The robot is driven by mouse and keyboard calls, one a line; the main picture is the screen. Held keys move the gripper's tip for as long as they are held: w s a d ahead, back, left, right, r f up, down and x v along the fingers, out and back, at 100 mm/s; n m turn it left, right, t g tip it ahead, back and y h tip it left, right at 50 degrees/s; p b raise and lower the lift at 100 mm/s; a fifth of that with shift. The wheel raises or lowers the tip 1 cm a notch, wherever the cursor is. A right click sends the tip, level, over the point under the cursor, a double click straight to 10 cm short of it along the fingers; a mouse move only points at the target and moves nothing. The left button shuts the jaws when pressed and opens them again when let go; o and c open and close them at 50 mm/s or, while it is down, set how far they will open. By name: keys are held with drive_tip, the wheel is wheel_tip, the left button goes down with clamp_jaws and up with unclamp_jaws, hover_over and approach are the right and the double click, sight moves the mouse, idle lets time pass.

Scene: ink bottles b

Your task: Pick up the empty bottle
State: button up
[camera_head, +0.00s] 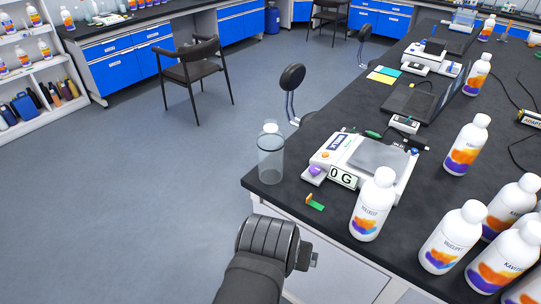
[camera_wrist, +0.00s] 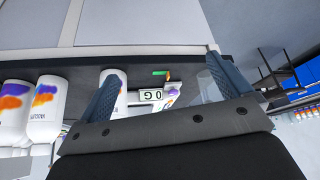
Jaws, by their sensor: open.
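The empty bottle (camera_head: 270,158) is clear with a white cap and stands upright at the near left corner of the black bench in the head view. A pale, see-through shape beside the right finger in the wrist view (camera_wrist: 208,86) looks like the same bottle, partly hidden by that finger. My gripper (camera_wrist: 162,67) is open, with its two blue-grey fingers spread wide and nothing held between them. In the head view my wrist is in front of the bench edge, below the bottle and apart from it; the fingers are mostly hidden there.
A scale (camera_head: 362,160) reading 0 G stands right of the empty bottle. A white labelled bottle (camera_head: 373,207) stands in front of it, with several more to the right. A small green item (camera_head: 316,206) lies near the bench edge. The floor (camera_head: 130,190) to the left is clear.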

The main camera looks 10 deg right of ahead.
drive_tip(key=w+d+r+g, duration=0.3)
drive_tip(key=w+d+r, duration=0.1)
drive_tip(key=w+d, duration=0.15)
wheel_tip(320, 180, up, 15)
drive_tip(key=m+g+y, duration=0.2)
drive_tip(key=m, duration=1.3)
hover_over(269, 122)
wheel_tip(269, 122, down, 11)
drive_tip(key=shift+w+d+f, duration=0.1)
drive_tip(key=shift+d, duration=0.05)
drive_tip(key=shift+f, duration=2.7)
